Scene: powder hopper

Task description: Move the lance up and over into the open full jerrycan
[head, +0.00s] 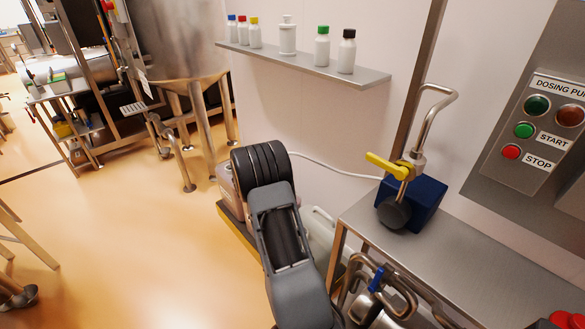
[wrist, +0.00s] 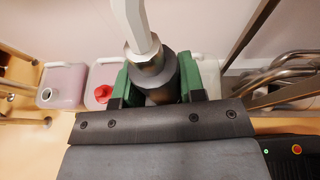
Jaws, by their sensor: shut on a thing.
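My gripper (wrist: 152,85) is shut on the lance (wrist: 150,70), a dark grey cylinder with a pale grey bent top, held between the green finger pads. The lance's lower end is hidden by the gripper, so I cannot tell whether it is inside a can. In the wrist view, a pinkish jerrycan (wrist: 66,86) with an open neck stands at the far left. Beside it is another jerrycan (wrist: 101,75) with a red cap. A whitish jerrycan (wrist: 209,72) shows just right of the gripper. In the head view my arm hides the gripper and lance.
A thin white hose (head: 335,168) runs along the wall to a blue block (head: 427,196) with a yellow-handled valve. The steel bench (head: 470,255) and bent pipes stand close on the right. A bottle shelf (head: 300,62) is above. Open floor lies left.

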